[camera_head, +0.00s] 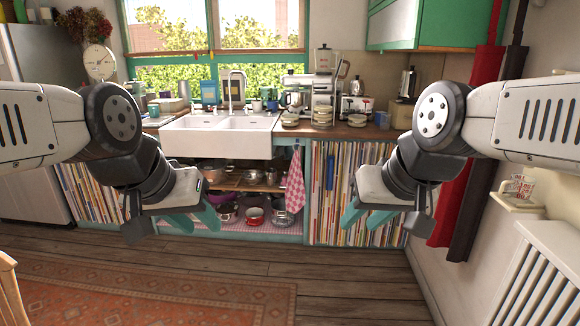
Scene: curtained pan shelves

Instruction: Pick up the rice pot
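Pots stand on the open shelves under the sink, and I cannot tell for sure which is the rice pot. On the lower shelf are a dark purple pot (227,213), a red pot with a pale inside (254,216) and a steel pot (282,216). My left gripper (195,221) is in front of the shelves on the left, its teal fingers apart and empty. My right gripper (364,219) is in front of the record-filled shelf, its teal fingers apart and empty. Both are well short of the pots.
More pans sit on the upper shelf (240,184) under the white sink (216,143). A pink checked towel (295,182) hangs right of the pots. Records (330,200) fill the right shelf. A radiator (540,275) stands at right. The wooden floor (340,285) and rug (150,295) are clear.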

